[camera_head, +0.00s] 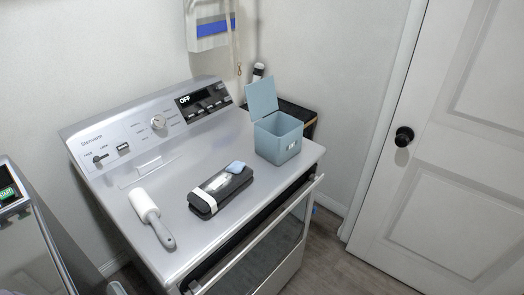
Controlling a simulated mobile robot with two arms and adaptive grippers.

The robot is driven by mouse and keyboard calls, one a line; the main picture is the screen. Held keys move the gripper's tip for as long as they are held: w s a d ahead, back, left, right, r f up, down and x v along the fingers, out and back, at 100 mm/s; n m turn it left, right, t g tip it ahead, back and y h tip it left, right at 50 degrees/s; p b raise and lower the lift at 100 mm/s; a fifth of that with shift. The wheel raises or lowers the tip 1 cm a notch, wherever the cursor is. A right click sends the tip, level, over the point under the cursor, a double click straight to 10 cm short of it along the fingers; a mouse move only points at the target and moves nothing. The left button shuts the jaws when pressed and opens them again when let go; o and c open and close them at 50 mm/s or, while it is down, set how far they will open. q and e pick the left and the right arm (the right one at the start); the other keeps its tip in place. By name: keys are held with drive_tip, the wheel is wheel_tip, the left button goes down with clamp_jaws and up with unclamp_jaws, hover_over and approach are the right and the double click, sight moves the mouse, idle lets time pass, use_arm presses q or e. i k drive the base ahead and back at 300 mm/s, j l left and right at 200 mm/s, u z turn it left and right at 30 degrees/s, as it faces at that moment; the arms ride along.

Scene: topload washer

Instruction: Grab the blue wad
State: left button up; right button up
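A small light-blue wad (236,168) lies on the far right end of a black case (221,188), which rests on top of the grey washer (178,180). A light-blue box (278,138) with its lid (262,97) standing open is on the right rear part of the washer top. The inside bottom of the box is hidden. Neither of my grippers can be made out in the head view.
A white lint roller (151,216) lies left of the case. The control panel (158,122) rises behind. A front door with a handle (262,243) tilts out from the machine. Another appliance (30,238) stands at left. A white door (455,150) is at right.

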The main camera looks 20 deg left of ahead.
sight(236, 167)
drive_tip(key=u, duration=0.65)
drive_tip(key=i+l+u, duration=0.2)
drive_tip(key=l+u, duration=0.15)
drive_tip(key=i+l+u, duration=0.1)
drive_tip(key=l+u, duration=0.3)
drive_tip(key=l, duration=0.2)
drive_tip(key=l+u, duration=0.35)
drive_tip(key=l, duration=0.15)
